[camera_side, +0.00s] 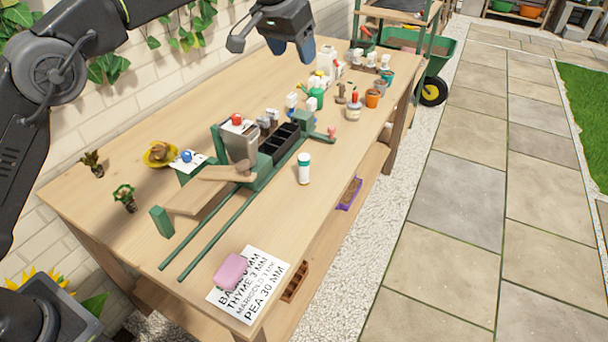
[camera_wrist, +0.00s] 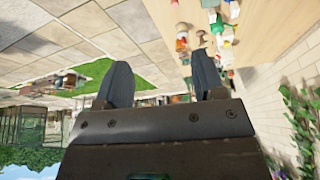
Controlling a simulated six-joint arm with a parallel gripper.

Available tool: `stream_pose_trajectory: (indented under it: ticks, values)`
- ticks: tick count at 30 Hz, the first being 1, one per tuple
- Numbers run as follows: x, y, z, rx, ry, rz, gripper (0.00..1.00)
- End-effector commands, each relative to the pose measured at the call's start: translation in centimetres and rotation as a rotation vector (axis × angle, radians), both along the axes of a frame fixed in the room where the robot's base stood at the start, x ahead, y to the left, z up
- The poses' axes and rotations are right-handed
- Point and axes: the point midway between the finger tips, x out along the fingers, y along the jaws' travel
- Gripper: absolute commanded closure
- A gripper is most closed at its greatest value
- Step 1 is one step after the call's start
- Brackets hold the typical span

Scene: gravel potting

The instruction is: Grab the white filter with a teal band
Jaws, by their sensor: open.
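The white filter with a teal band (camera_side: 304,169) stands upright on the table, just right of the green rails in the side view. My gripper (camera_side: 303,50) is high over the back part of the table, well away from the filter. In the wrist view its two fingers (camera_wrist: 162,82) are apart with nothing between them.
A green jig with a black tray (camera_side: 279,147) stands left of the filter. A lettered card (camera_side: 250,285) with a pink block (camera_side: 231,271) lies at the front. Pots and bottles, including an orange pot (camera_side: 372,98), crowd the back. The table right of the filter is clear.

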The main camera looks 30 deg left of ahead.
Motion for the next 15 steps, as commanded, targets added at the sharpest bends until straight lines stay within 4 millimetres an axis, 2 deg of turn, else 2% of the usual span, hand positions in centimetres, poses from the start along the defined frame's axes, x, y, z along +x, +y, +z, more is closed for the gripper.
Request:
stream_pose_trajectory:
  ticks: [2, 10, 14, 15]
  values:
    - [0.5, -0.4, -0.9, 0.001, 0.004, -0.003, 0.37]
    - [0.3, -0.2, -4.0, 0.001, 0.007, -0.002, 0.37]
    - [0.3, -0.2, -6.6, 0.001, 0.007, -0.002, 0.37]
    - [0.3, -0.2, -7.9, 0.002, 0.009, -0.002, 0.37]
